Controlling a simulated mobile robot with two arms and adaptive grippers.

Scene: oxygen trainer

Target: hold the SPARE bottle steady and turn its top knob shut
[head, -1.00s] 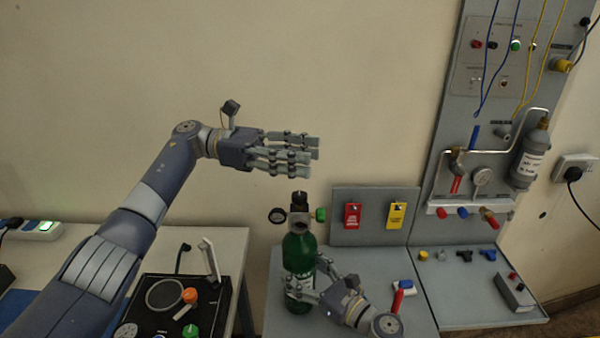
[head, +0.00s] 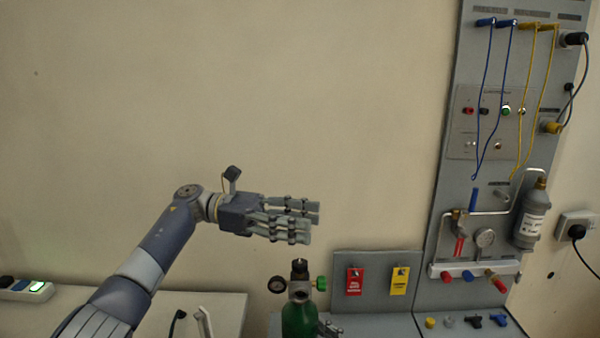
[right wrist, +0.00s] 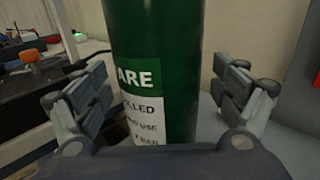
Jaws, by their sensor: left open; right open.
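The green SPARE bottle (head: 298,321) stands upright at the bottom of the head view, its lower part cut off. Its dark top knob (head: 300,267) sits on a metal valve, with a round gauge at left and a green knob (head: 321,284) at right. My left gripper (head: 305,220) is open and empty above the top knob, fingers pointing right, with a clear gap. My right gripper (right wrist: 163,92) is open, its fingers on both sides of the bottle, which also shows in the right wrist view (right wrist: 155,45). Small gaps seem to show beside the fingers.
Behind the bottle, a grey panel (head: 375,308) carries a red tag (head: 354,281) and a yellow tag (head: 399,281). A tall board (head: 455,190) with cables, pipes and a grey cylinder (head: 530,222) stands at right. The wall area above my left gripper is clear.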

